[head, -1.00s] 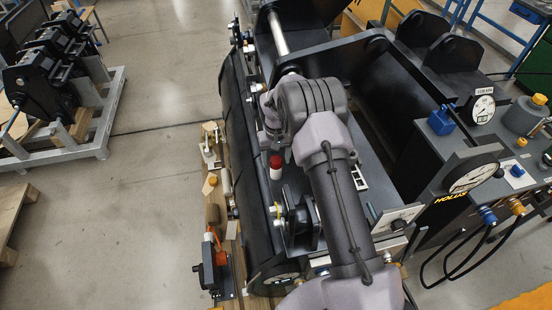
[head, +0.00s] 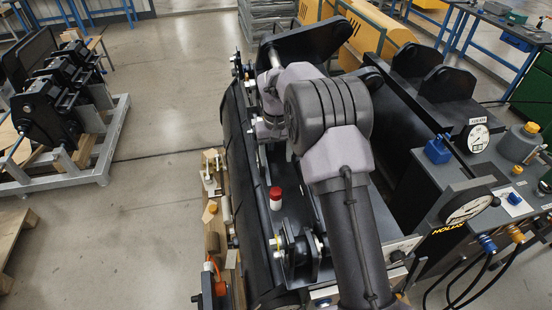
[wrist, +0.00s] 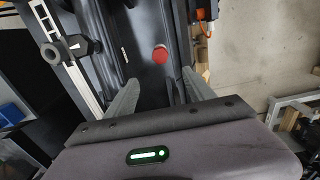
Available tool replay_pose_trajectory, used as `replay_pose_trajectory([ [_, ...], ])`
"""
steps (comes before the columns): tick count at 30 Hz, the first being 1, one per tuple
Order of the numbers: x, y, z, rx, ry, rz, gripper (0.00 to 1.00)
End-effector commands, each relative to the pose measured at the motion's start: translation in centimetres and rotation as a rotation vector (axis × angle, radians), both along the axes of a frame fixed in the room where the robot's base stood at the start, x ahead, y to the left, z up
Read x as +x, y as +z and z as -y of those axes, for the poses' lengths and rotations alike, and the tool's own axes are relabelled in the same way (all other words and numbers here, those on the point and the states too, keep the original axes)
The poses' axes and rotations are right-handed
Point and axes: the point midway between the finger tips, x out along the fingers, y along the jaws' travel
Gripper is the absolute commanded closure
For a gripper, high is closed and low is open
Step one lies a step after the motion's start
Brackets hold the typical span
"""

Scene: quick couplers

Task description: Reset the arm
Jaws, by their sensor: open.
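My arm (head: 352,230) reaches forward over a black machine attachment (head: 240,180) lying on a wooden pallet. Its far joints bend to the left above the attachment; in the head view my gripper itself is hidden or cannot be made out. In the wrist view my gripper (wrist: 158,76) is open, its two grey fingers apart with nothing between them. A white cylinder with a red cap (head: 276,198) stands on the attachment; its red cap (wrist: 160,54) shows beyond the fingertips in the wrist view, apart from them.
A grey console with gauges (head: 468,206), blue and orange couplings and black hoses stands at right. An orange-handled device (head: 212,280) sits at the pallet's near left. A grey frame (head: 75,178) holding black parts stands far left. Open floor (head: 165,110) lies between.

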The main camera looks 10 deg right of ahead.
Motion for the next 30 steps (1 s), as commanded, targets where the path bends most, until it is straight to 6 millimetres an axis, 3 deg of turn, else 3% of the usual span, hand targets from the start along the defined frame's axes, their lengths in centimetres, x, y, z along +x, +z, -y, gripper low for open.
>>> replay_pose_trajectory([
  [7,-0.1,0.3,0.0,0.002,-0.003,0.006,0.38],
  [11,-2.5,4.2,-0.5,0.025,-0.045,0.070,0.38],
  [15,-9.8,9.5,-1.5,0.078,-0.129,0.181,0.38],
  [19,-18.4,11.4,-2.3,0.135,-0.211,0.286,0.38],
  [24,-28.9,9.0,-3.3,0.211,-0.306,0.403,0.38],
  [27,-32.7,6.8,-3.7,0.245,-0.344,0.447,0.38],
  [30,-34.6,5.4,-3.9,0.264,-0.365,0.470,0.38],
])
